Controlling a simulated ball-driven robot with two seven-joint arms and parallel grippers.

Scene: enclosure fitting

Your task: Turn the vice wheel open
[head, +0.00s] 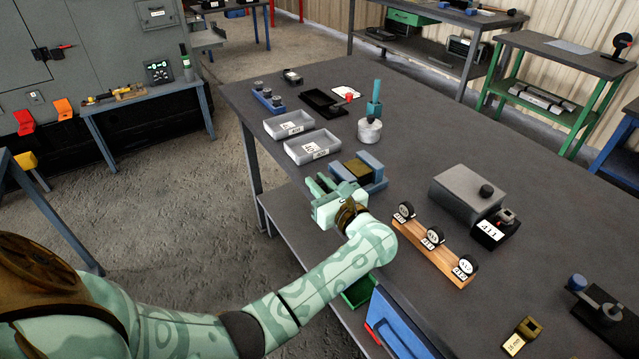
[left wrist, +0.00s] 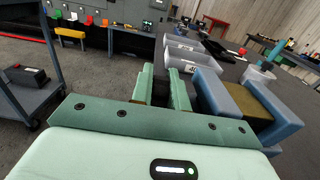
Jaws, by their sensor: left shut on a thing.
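The vice (head: 358,172) stands at the near left edge of the grey workbench, with blue-grey jaws around an olive-brown block (head: 350,171). In the left wrist view the vice (left wrist: 272,110) is just right of my fingers. My left gripper (head: 318,184) is at the left side of the vice, at the bench edge. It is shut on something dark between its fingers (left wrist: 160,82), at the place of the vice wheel. The wheel is mostly hidden by the fingers, so its shape and angle cannot be told. My right gripper is not in view.
Two grey trays (head: 312,147) and a round grey pot (head: 369,131) stand behind the vice. A wooden rack with dials (head: 440,258) and a grey box (head: 468,190) are to the right. Open floor (head: 190,190) is left of the bench.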

